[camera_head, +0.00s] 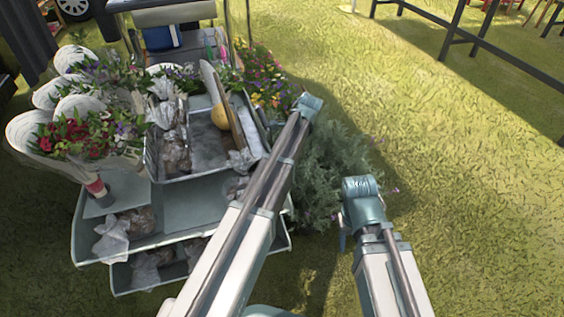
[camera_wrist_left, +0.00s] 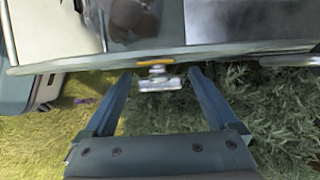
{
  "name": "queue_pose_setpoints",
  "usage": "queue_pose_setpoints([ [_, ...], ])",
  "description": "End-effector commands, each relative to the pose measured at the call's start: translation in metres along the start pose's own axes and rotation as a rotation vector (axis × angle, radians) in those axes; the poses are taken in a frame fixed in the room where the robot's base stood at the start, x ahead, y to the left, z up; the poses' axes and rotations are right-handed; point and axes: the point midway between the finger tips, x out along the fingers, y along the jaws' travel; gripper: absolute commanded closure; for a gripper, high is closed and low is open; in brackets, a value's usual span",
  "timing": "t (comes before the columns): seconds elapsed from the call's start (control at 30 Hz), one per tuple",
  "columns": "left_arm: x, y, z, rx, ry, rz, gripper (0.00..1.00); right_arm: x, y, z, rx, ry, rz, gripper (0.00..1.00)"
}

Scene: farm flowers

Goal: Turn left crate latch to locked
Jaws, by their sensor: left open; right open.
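In the left wrist view, a small metal latch (camera_wrist_left: 160,84) hangs below an orange strip on the grey rim of a crate (camera_wrist_left: 225,52). My left gripper (camera_wrist_left: 160,73) is open, one finger on each side of the latch, with visible gaps to both. I cannot tell whether the latch is locked. In the head view, the grey crates (camera_head: 200,176) stand stacked at the left; my left arm crosses their right side, and my left gripper and the latch are hidden there. My right gripper (camera_head: 344,240) shows small, pointing down over the grass, away from the crates.
Wrapped bouquets (camera_head: 88,135) stand at the left of the crates. Bushy green plants (camera_head: 325,175) grow close to the crates' right side. A dark-framed table (camera_head: 460,35) stands at the back right. The grass at the right is open.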

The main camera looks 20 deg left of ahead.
Motion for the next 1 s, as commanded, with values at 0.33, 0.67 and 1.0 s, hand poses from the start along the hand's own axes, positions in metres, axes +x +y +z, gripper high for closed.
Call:
queue_pose_setpoints([
  [0.33,-0.01,-0.001,0.001,0.0,0.0,-0.001,0.07,-0.009,0.001,0.001,-0.002,0.0,0.0,0.5],
  [0.67,-0.053,-0.001,0.002,0.001,0.0,-0.001,0.07,-0.049,0.005,0.003,-0.011,0.0,0.0,0.5],
  [1.0,-0.111,-0.001,0.002,0.002,0.0,0.0,0.07,-0.102,0.011,0.006,-0.01,-0.002,0.004,0.5],
])
